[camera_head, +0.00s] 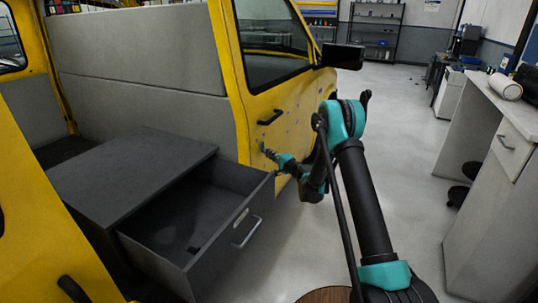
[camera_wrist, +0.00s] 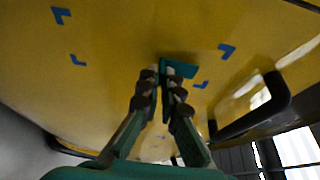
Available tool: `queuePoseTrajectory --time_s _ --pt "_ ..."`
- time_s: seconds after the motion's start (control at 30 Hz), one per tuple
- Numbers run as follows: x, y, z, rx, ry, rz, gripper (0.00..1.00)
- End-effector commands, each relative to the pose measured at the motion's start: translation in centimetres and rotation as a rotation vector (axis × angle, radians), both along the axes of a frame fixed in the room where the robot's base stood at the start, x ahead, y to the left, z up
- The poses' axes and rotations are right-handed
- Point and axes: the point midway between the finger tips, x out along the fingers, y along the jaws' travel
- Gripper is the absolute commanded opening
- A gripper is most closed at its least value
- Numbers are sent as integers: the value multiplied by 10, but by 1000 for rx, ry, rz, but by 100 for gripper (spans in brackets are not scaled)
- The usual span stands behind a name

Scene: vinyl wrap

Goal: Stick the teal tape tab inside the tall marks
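The teal tape tab (camera_wrist: 182,68) is at my gripper (camera_wrist: 160,72) fingertips in the wrist view, close to the yellow door (camera_wrist: 120,45). My fingers look shut on its near edge; whether it touches the door is unclear. Blue corner marks lie on the door: an upper right one (camera_wrist: 227,50) and a lower one (camera_wrist: 202,85) lie beside the tab, and another pair, upper (camera_wrist: 61,15) and lower (camera_wrist: 77,60), lies to the left. Which pair is the tall one I cannot tell. In the head view my gripper (camera_head: 269,154) is at the door, below its handle.
The black door handle (camera_wrist: 255,105) stands out close to the right of my gripper. In the head view an open grey drawer (camera_head: 205,220) juts out left of my arm. A white workbench (camera_head: 505,140) stands at right, with clear floor between.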

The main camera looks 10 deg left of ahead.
Motion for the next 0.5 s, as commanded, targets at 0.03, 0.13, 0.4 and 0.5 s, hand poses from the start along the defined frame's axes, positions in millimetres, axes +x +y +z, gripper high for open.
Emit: queuePoseTrajectory --time_s 0.03,0.13,0.4,0.5 --pt "0 1 0 0 0 0 0" --pt "1 2 0 0 0 0 0" --pt "2 6 0 0 0 1 0" --pt "2 7 0 0 0 1 0"
